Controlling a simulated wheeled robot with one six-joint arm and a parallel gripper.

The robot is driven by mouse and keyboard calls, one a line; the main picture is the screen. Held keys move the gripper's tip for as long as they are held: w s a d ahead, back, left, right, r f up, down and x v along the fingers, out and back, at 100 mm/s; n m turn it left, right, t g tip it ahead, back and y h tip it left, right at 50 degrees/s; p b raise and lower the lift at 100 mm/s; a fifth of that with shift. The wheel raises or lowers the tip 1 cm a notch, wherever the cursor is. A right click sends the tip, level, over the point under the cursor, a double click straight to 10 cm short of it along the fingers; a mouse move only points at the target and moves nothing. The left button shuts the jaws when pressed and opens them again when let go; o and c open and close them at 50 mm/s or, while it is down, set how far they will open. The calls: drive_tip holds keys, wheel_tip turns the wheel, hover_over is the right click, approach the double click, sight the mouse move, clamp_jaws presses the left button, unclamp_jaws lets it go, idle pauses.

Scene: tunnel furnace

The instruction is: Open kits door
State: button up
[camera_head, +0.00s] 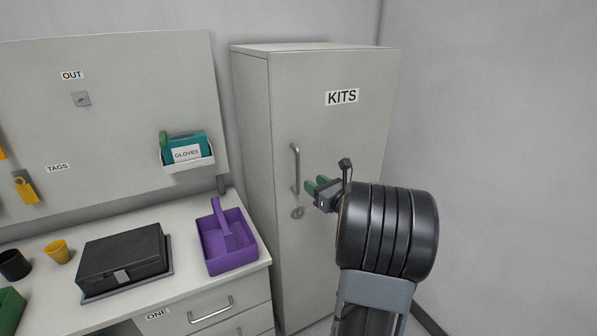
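A vertical metal handle (295,168) is on the door's left side. A round lock (297,212) sits below the handle, with what looks like a key in it. My gripper (315,186), with green fingertips, is just right of the handle and seems apart from it. The fingers appear spread with a gap between them, and nothing shows between them. My dark arm covers the lower right of the door.
A counter (190,282) with drawers stands left of the cabinet. It holds a purple caddy (228,255), a black case (124,258) and cups. A glove box (186,148) hangs on the panel (130,110) above. A bare wall (490,150) is close on the right.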

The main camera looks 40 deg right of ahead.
sight(299, 174)
drive_tip(key=w, duration=0.2)
drive_tip(key=w+p, duration=0.1)
drive_tip(key=w, duration=0.5)
drive_tip(key=shift+w+a+p, duration=0.15)
drive_tip(key=shift+a+p, duration=0.15)
drive_tip(key=shift+p, duration=0.05)
drive_tip(key=shift+c, duration=0.4)
clamp_jaws()
